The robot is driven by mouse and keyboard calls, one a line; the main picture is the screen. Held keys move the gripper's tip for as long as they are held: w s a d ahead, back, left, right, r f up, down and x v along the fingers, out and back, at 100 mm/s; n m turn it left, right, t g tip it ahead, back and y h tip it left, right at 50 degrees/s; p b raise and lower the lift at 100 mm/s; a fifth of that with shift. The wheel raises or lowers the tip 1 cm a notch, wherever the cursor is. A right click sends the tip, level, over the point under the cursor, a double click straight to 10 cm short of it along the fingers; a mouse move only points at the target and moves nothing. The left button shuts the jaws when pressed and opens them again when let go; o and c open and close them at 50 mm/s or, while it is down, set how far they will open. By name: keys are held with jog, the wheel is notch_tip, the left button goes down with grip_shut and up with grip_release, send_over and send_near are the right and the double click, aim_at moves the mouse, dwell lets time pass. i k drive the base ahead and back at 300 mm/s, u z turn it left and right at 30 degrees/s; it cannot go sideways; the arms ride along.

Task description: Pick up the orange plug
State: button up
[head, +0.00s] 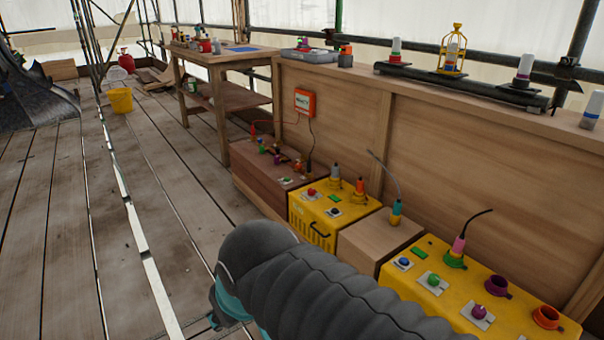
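An orange plug (360,186) stands upright at the back right of the smaller yellow box (318,238). A plug with a grey top and an orange lower part (335,174) stands to its left on the same box. A teal and orange plug (396,211) with a grey cable stands on the wooden block to the right. My arm, in a dark ribbed sleeve, crosses the bottom foreground with a teal part at its left end. My gripper does not show, and the arm is well in front of the boxes.
A larger yellow box (470,296) with buttons, sockets and a pink and green plug (457,250) stands at the right. A brown box (277,172) with small plugs stands at the left. A wooden panel (480,160) rises behind them. The plank floor at left is mostly clear.

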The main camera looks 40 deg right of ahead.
aim_at(360, 191)
jog(key=i, duration=2.55)
jog(key=z, duration=3.65)
